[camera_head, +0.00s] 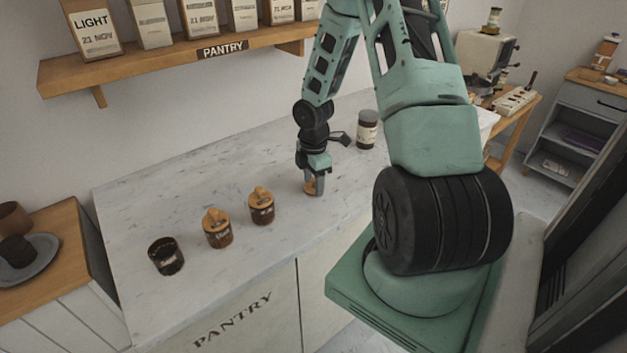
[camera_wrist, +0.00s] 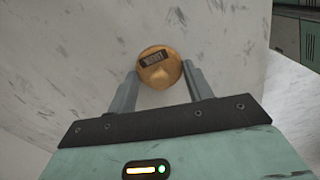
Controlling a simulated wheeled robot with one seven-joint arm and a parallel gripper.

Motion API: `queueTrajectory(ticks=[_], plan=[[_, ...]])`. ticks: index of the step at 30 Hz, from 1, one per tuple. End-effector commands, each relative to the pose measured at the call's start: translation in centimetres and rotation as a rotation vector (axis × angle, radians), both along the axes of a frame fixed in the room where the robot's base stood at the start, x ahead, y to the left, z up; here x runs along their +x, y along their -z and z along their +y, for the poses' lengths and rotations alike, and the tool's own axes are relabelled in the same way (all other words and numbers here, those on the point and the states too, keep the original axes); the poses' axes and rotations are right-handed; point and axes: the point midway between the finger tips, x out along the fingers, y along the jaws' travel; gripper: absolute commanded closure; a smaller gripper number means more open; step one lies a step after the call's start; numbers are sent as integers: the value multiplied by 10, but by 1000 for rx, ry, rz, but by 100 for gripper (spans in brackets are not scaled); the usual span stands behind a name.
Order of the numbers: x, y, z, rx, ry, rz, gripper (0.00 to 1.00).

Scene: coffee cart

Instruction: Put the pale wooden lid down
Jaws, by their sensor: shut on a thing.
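The pale wooden lid (camera_wrist: 158,69) is round, with a small dark label whose lettering I cannot read clearly. My gripper (camera_wrist: 161,82) is shut on it, one finger on each side. In the head view my gripper (camera_head: 314,187) points down at the white counter, right of the row of jars, with a bit of the lid (camera_head: 308,187) showing at the fingertips. The lid is at or just above the counter; I cannot tell whether it touches. An open dark jar (camera_head: 166,257) without a lid stands at the left front of the counter.
Two jars with wooden lids, one (camera_head: 218,230) and another (camera_head: 262,208), stand between the open jar and my gripper. A dark-topped jar (camera_head: 367,131) stands behind, to the right. The pantry shelf (camera_head: 165,68) overhangs the back. The counter (camera_head: 150,205) is bare around my gripper.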

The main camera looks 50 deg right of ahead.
Motion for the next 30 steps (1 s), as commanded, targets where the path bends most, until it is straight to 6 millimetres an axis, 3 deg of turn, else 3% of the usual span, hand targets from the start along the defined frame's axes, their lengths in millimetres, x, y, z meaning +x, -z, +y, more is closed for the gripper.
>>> queueTrajectory(ticks=[2, 3, 5, 6, 17, 30], plan=[[0, 3, 0, 0, 0, 0, 71], [0, 3, 0, 0, 0, 0, 47], [0, 2, 0, 0, 0, 0, 30], [0, 2, 0, 0, 0, 0, 28], [0, -5, -1, 0, 2, -1, 28], [0, -89, -1, -3, 4, -4, 28]])
